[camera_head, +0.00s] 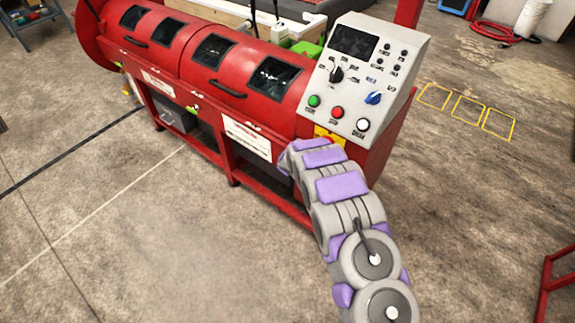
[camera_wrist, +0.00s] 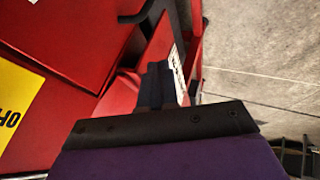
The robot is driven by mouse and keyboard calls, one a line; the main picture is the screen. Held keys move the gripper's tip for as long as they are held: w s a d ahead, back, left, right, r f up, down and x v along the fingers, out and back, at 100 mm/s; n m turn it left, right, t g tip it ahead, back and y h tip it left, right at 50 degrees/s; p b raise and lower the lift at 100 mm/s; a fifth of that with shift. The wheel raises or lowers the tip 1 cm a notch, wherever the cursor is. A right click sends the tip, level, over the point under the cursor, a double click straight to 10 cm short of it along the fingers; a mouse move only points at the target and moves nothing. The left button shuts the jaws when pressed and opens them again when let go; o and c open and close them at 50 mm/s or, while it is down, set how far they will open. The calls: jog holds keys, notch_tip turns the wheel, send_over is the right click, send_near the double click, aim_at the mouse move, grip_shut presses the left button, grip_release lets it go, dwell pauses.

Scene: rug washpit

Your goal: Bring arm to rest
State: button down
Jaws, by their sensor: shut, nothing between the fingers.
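My arm reaches from the lower right of the head view up to the red machine (camera_head: 240,70). Its grey and purple links end close to the machine's front, just below the control panel (camera_head: 365,75). The fingers cannot be made out in the head view. In the wrist view, my gripper (camera_wrist: 157,85) shows as dark fingers, shut and empty, pointing along the red machine (camera_wrist: 75,40). I cannot tell whether the fingers touch it.
The panel has a dark screen, knobs and coloured buttons. A yellow label (camera_wrist: 18,115) is close on the left in the wrist view. Open concrete floor (camera_head: 170,250) lies in front of the machine. Yellow floor markings (camera_head: 467,108) and a red frame (camera_head: 555,275) are at right.

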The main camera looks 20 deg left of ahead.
jog(key=shift+s+r+b, duration=0.55)
jog(key=shift+s+r, duration=0.3)
jog(key=shift+r, duration=0.3)
jog(key=shift+d, duration=0.1)
